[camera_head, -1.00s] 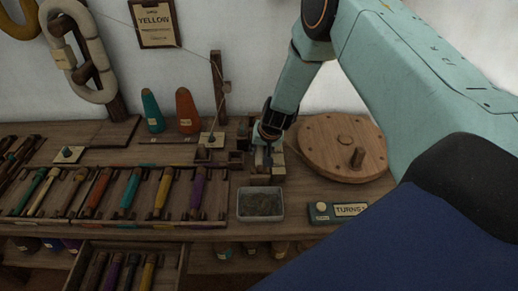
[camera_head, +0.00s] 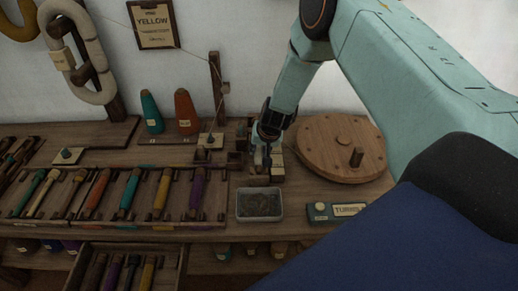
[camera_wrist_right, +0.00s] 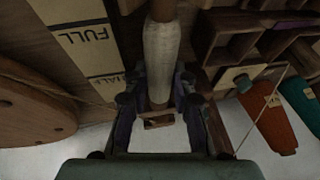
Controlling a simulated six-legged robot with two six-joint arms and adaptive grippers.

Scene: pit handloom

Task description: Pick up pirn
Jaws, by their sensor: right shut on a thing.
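My right gripper (camera_head: 266,148) is low over the back of the bench, left of the round wooden wheel. In the right wrist view the gripper (camera_wrist_right: 159,84) has its fingers closed on both sides of a pirn (camera_wrist_right: 160,52) with a pale, whitish body and brown wood above it. In the head view the gripper hides most of this pirn. Whether the pirn is clear of its support I cannot tell. My left gripper is not in view.
A round wooden wheel (camera_head: 318,155) stands close on the right. A grey tray (camera_head: 260,217) and a TURNS box (camera_head: 338,211) are in front. A rack of coloured pirns (camera_head: 130,190) fills the left. Teal (camera_head: 152,113) and orange (camera_head: 187,112) cones stand behind.

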